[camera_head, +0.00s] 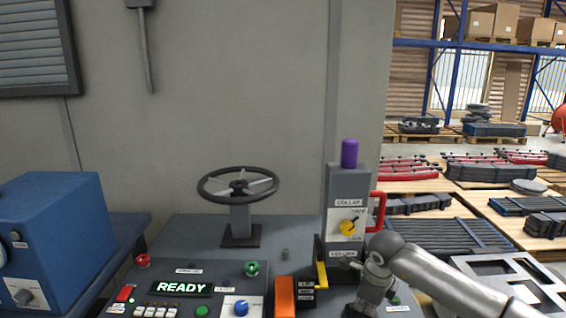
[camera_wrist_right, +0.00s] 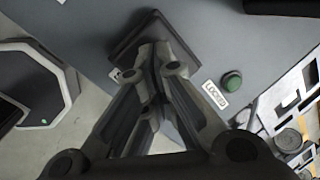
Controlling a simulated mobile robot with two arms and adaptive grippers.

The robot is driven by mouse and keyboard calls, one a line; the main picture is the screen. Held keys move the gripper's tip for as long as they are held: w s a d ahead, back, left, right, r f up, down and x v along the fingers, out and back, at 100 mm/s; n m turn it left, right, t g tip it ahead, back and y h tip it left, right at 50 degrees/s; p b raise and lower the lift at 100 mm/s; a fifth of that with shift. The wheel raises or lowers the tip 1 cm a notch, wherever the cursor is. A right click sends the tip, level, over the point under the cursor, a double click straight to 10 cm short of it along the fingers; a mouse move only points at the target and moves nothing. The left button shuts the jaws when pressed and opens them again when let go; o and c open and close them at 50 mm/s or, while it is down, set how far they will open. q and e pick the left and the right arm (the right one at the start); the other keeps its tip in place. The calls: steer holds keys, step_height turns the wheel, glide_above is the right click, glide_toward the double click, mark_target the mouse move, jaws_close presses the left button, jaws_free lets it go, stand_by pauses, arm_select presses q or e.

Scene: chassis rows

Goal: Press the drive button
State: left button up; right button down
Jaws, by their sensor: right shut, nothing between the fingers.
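The control panel (camera_head: 225,308) is at the bottom centre of the head view. Its display (camera_head: 182,288) reads READY. A round green button (camera_head: 202,311) sits below the display, beside a row of small white buttons (camera_head: 160,312). I cannot read a drive label on any button. My right gripper (camera_head: 358,308) is to the right of the panel, pointing down and shut with nothing in it. In the right wrist view its closed fingertips (camera_wrist_right: 152,50) are over a dark square plate (camera_wrist_right: 135,38). A green button (camera_wrist_right: 232,82) labelled LOCKED is to their right. My left gripper is out of view.
A collar post (camera_head: 346,185) with a yellow knob (camera_head: 347,228) and red handle (camera_head: 379,209) stands beside my right arm. A steering wheel (camera_head: 238,186) stands behind the panel. An orange lever (camera_head: 285,296) lies between panel and gripper. A blue box (camera_head: 55,235) is at left.

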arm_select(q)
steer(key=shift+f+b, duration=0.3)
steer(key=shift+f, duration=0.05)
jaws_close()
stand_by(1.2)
